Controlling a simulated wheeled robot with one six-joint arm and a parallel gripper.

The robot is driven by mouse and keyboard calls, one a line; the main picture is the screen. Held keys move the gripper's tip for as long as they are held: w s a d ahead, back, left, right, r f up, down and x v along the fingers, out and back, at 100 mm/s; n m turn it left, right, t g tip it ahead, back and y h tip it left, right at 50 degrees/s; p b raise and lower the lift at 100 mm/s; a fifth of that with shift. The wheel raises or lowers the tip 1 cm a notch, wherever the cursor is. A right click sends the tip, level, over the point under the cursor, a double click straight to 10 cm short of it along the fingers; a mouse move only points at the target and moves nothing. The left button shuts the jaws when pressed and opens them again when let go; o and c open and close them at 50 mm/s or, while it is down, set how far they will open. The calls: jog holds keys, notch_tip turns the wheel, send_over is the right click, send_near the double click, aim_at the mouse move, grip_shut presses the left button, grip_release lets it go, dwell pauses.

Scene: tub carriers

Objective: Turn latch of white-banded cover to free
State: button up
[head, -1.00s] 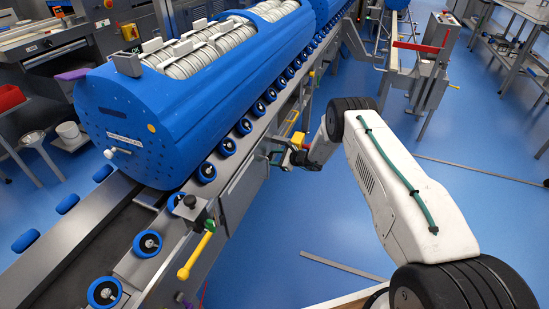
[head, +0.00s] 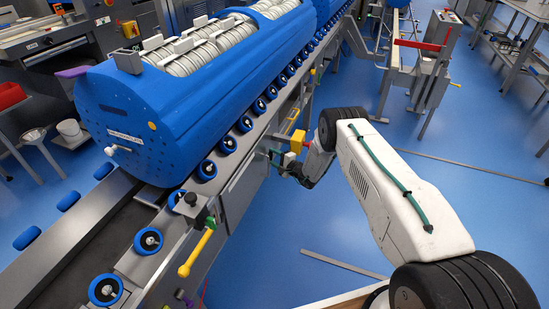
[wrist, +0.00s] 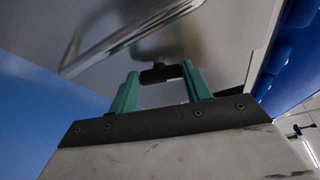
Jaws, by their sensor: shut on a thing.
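My gripper (wrist: 160,82) shows two green fingers in the wrist view, shut on a small dark latch knob (wrist: 160,73). The knob stands in front of a grey metal cover panel (wrist: 225,40). A pale diagonal bar or edge (wrist: 125,38) crosses the panel at the upper left; I cannot tell whether it is the white band. In the head view my gripper (head: 273,156) is at the side of the conveyor frame, small and partly hidden by my wrist. The latch's turn angle cannot be read there.
A large blue tub (head: 165,110) lies on the conveyor's blue rollers. A yellow block (head: 297,140) sits close above my wrist. A yellow-handled lever (head: 197,253) sticks out from the nearer conveyor side. Blue floor (head: 345,215) is free below the arm.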

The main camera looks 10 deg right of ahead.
jog(key=shift+f+n+t+y, duration=0.25)
jog(key=shift+n+t, duration=0.25)
jog(key=shift+n, duration=0.8)
jog(key=shift+a, duration=0.1)
jog(key=o, duration=1)
jog(key=shift+c, duration=0.2)
jog(key=v, duration=0.8)
